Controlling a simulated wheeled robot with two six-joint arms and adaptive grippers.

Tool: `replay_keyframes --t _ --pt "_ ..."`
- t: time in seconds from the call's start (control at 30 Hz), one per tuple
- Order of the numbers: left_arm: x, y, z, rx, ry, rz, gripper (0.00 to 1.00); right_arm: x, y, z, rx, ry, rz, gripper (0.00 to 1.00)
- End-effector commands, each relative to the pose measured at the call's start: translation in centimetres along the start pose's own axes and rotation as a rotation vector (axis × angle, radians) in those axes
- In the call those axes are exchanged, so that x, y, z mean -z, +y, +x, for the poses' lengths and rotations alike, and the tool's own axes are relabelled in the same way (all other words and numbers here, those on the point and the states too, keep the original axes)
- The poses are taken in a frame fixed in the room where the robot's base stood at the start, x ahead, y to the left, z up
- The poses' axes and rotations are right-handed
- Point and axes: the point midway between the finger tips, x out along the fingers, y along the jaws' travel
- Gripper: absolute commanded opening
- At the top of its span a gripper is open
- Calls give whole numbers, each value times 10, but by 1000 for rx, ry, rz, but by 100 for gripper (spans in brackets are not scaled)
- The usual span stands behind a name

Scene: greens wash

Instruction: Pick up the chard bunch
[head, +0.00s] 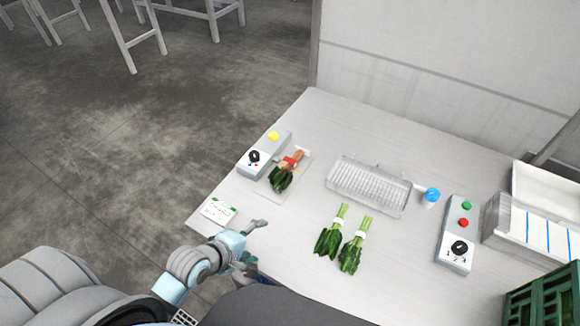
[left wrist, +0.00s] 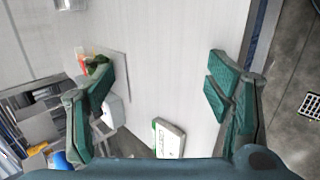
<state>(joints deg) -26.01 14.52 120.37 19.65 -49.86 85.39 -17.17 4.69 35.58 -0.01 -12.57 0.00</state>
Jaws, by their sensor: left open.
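The chard bunch (head: 285,172) has orange-red stems, a red band and dark green leaves. It lies on a thin pale board (head: 298,186) at the left of the table. It also shows in the left wrist view (left wrist: 97,66), partly hidden behind a finger. My left gripper (head: 257,246) is open and empty by the table's front left edge, apart from the chard and nearer to me. Its two green-padded fingers stand wide apart in the left wrist view (left wrist: 160,88). My right gripper is not in view.
Two green bunches with white bands (head: 328,240) (head: 352,250) lie mid-table. A wire rack (head: 369,186), blue-capped container (head: 431,197), and control boxes (head: 264,155) (head: 458,236) stand around. A small card (head: 217,211) is beside my left gripper. A green crate (head: 541,300) is at right.

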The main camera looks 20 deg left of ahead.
Motion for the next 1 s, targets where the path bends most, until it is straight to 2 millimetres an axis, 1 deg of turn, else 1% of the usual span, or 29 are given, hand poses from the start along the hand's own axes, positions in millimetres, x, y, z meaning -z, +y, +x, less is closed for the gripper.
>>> replay_keyframes --t 0.03,0.07,0.1,0.13,0.17,0.2,0.3,0.33,0.4,0.47,0.57,0.6,0.7,0.87,1.0 --pt "5 7 7 -46 -11 -175 73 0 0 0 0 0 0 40" --pt "9 14 12 -82 -23 -310 73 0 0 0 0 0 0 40" --pt "15 22 17 -129 -45 -498 73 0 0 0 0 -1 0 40" --pt "21 29 20 -165 -65 -644 73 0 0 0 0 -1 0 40" --pt "28 35 24 -202 -88 -790 73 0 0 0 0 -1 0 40" --pt "37 43 26 -248 -123 -980 73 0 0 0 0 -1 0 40" --pt "58 59 29 -336 -209 -1339 73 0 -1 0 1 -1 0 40" --pt "62 62 30 -352 -228 -1407 73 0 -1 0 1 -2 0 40" --pt "69 68 34 -375 -258 -1502 73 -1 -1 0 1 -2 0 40" --pt "71 74 43 -383 -267 -1532 73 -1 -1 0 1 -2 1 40" --pt "72 85 67 -383 -269 -1535 73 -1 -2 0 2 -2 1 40" --pt "73 89 78 -383 -269 -1532 73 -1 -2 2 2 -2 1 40" --pt "75 96 102 -383 -269 -1528 73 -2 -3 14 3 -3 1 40" --pt "75 104 122 -380 -267 -1525 73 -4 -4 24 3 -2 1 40" --pt "75 114 148 -380 -268 -1526 73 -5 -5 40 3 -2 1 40"
